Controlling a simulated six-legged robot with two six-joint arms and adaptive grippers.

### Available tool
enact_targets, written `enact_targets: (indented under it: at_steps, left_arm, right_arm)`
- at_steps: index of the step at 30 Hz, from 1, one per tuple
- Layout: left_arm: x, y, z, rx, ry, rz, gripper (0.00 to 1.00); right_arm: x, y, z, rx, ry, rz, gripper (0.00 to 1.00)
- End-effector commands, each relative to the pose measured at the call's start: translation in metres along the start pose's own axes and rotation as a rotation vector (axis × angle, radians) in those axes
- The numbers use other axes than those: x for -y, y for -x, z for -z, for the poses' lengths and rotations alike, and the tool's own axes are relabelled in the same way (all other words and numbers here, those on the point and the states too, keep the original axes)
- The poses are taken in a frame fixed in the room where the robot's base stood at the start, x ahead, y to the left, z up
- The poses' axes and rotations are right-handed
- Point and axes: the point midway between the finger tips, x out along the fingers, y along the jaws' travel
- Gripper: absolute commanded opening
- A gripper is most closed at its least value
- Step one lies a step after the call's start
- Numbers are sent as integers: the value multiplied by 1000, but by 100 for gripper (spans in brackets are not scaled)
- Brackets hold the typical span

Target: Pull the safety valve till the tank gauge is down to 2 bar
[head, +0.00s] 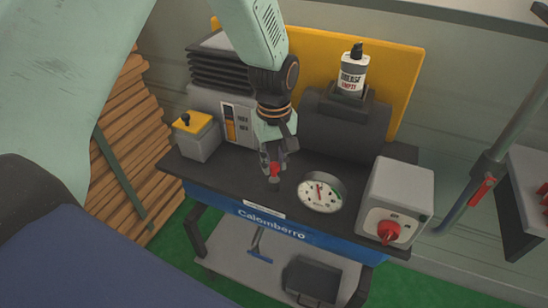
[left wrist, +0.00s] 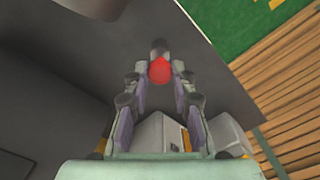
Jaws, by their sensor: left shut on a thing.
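The safety valve (head: 274,171) has a red top on a dark stem and stands on the dark bench top, left of the gauge. Its red top also shows in the left wrist view (left wrist: 160,71), between the fingertips. My left gripper (head: 274,162) reaches down from above and is shut on the red top; the fingers also show in the left wrist view (left wrist: 159,80). The round tank gauge (head: 320,192) has a white face with a red needle pointing roughly upward; its numbers are too small to read. My right gripper is not in view.
A grey box with a red knob (head: 396,200) stands right of the gauge. A grease bottle (head: 352,75) stands at the back before a yellow panel (head: 404,75). A yellow-topped box (head: 196,136) is at the left. Stacked planks (head: 124,160) lie farther left.

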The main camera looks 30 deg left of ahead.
Motion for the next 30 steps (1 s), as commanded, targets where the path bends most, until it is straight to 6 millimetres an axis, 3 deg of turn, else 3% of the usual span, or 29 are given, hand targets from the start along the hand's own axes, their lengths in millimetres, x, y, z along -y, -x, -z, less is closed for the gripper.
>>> enact_targets:
  at_steps: [10, 11, 19, 30]
  left_arm:
    - [0, 3, 0, 1, 1, 1, 0]
    - [0, 3, 0, 1, 1, 1, 25]
    - [0, 3, 0, 0, 0, 0, 48]
    - [-1, 8, 0, -2, 0, -2, 48]
  right_arm:
    - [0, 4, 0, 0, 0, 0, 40]
    - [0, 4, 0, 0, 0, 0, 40]
    - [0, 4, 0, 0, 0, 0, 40]
    - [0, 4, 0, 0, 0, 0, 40]
